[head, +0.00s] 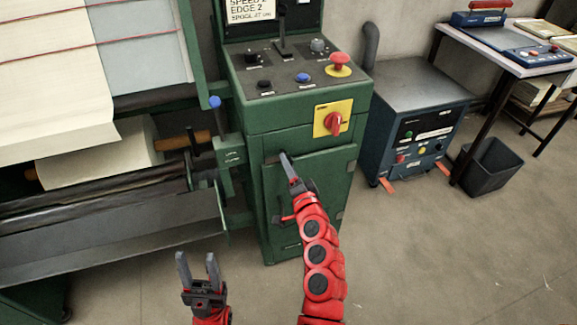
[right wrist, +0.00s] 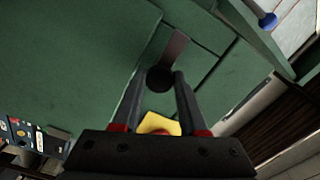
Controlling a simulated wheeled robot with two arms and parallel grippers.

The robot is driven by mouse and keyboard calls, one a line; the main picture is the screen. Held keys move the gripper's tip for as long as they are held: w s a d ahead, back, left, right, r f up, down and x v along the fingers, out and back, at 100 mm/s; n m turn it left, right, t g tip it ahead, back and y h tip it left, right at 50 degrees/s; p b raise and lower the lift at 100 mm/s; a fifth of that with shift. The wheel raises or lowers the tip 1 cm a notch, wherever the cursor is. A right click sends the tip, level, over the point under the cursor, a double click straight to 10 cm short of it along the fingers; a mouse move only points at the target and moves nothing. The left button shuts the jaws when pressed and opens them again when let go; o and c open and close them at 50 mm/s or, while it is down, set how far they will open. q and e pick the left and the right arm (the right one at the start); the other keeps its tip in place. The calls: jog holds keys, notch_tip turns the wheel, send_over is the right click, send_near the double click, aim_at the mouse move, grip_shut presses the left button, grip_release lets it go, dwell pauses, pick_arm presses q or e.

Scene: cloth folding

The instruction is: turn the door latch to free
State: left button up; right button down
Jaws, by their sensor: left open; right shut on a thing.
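The green cabinet door (head: 335,180) is closed on the front of the machine's control cabinet. The door latch shows in the right wrist view as a dark round knob (right wrist: 159,80) with a brownish strip beyond it. My right gripper (head: 286,157) is at the upper left of the door. Its two fingers are shut on the latch knob, one on each side. In the head view the gripper mostly hides the latch, so its turn is hard to tell. My left gripper (head: 197,257) is open and empty, low in front of the machine, apart from everything.
A red rotary switch (head: 333,123) on a yellow plate and a red mushroom button (head: 339,60) sit above the door. Machine rollers (head: 100,180) lie to the left. A blue unit (head: 420,130) and a bin (head: 490,165) stand right. Floor at front right is clear.

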jog(key=shift+c, duration=2.3)
grip_release()
jog(key=v, duration=1.7)
jog(key=shift+s, duration=0.2)
jog(key=shift+d, duration=0.1)
